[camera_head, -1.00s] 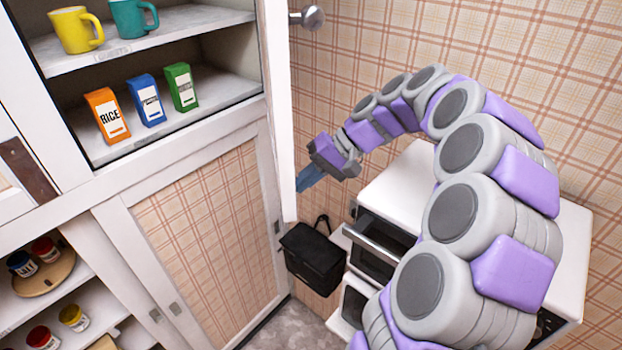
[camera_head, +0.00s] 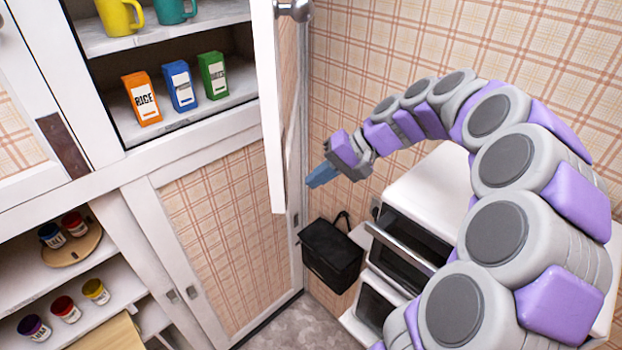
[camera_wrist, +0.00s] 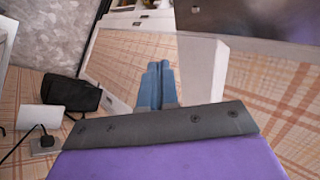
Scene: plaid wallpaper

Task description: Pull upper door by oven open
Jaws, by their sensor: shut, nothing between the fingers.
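The upper door (camera_head: 270,110) by the oven stands open. It is seen nearly edge-on, its white frame sticking out from the cabinet at the right of the open shelves. Its round metal knob (camera_head: 295,8) shows at the top edge of the head view. My gripper (camera_head: 313,181) is low, just right of the door's lower end, with its blue fingers pointing left and down. A small gap seems to lie between fingertips and door. In the wrist view the fingers (camera_wrist: 157,88) are together and empty; a white frame edge (camera_wrist: 201,68) lies right of them.
A white oven (camera_head: 400,250) stands below my arm. A black bag (camera_head: 331,254) hangs beside it, under my gripper. The upper shelves hold mugs and an orange rice box (camera_head: 142,98). The lower plaid door (camera_head: 215,230) is shut. Plaid wall lies behind my arm.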

